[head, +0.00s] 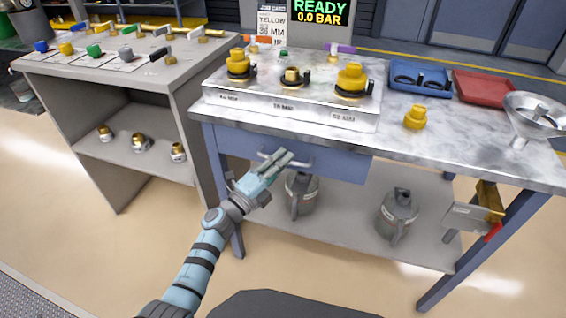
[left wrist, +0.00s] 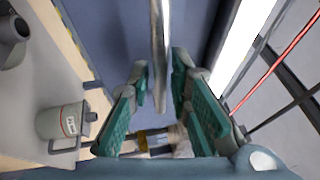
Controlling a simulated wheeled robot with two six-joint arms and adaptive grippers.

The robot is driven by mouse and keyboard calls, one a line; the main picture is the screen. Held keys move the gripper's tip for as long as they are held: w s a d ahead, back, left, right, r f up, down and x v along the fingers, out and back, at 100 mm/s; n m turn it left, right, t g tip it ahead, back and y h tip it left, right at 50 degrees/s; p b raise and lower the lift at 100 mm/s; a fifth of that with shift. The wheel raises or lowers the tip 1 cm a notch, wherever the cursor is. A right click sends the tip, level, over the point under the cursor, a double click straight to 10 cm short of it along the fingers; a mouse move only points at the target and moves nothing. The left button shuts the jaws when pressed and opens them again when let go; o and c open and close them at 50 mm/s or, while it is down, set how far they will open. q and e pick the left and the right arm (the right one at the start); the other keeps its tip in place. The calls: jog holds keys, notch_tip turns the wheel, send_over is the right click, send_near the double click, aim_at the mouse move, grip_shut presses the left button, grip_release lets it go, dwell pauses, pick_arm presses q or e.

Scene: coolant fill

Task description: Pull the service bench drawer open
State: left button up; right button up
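The service bench (head: 465,148) has a marbled top and a blue frame. Its blue drawer (head: 342,166) sits under the top and its front looks flush with the frame. A pale bar handle (head: 304,164) runs across the drawer front. My left gripper (head: 283,158) is at the handle and hides part of it. In the left wrist view the handle (left wrist: 160,50) passes between the teal finger pads of the left gripper (left wrist: 160,85). The fingers are apart, with a gap visible on both sides of the bar. My right gripper is not in view.
Two grey canisters (head: 302,194) (head: 397,214) stand on the shelf below. A panel with yellow caps (head: 290,105), a loose yellow cap (head: 415,117), a blue tray (head: 420,90), a red tray (head: 487,88) and a funnel (head: 535,113) are on top. A grey cabinet (head: 150,95) stands left.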

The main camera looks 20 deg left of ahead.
pick_arm(q)
jog(key=shift+w+d, duration=0.1)
jog(key=shift+w, duration=0.15)
jog(key=shift+c, duration=0.2)
grip_shut()
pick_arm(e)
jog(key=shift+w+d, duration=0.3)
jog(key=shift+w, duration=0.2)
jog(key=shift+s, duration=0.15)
